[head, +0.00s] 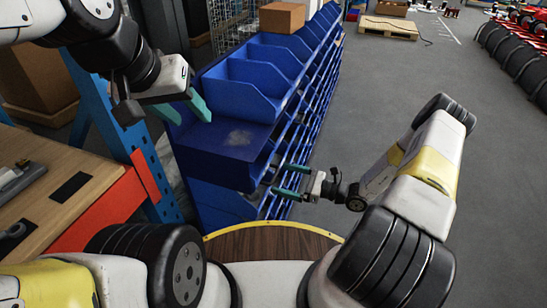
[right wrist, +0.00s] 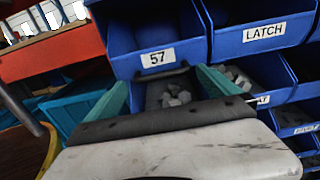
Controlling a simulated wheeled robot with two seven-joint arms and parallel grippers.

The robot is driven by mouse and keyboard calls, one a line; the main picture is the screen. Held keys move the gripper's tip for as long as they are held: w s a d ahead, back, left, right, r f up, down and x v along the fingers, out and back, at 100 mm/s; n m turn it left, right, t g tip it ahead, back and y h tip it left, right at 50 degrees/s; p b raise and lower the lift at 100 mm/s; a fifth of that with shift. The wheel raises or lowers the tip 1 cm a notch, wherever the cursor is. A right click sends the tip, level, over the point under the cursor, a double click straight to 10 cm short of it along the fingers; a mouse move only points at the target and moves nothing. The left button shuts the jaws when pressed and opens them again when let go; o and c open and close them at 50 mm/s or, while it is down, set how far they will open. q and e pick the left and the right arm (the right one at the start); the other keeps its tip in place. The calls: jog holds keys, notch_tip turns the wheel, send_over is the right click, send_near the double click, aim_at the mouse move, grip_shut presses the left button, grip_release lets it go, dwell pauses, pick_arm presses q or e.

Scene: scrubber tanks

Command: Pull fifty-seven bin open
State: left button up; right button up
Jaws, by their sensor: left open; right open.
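The blue bin labelled 57 (right wrist: 155,60) is at the upper middle of the right wrist view, with a dark handle bar (right wrist: 162,75) below its label. My right gripper (right wrist: 165,82) is open, its green fingers apart on either side of the handle. I cannot tell whether they touch it. In the head view my right gripper (head: 289,180) is beside the front of the blue bin rack (head: 205,190); label 57 cannot be read there. My left gripper (head: 183,110) is open and empty near the top left of the rack.
The bin labelled LATCH (right wrist: 262,32) is right of bin 57. A wooden workbench (head: 60,170) with an orange edge stands at the left. A cardboard box (head: 283,17) is on the rack.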

aim_at(275, 175)
jog(key=shift+x, duration=2)
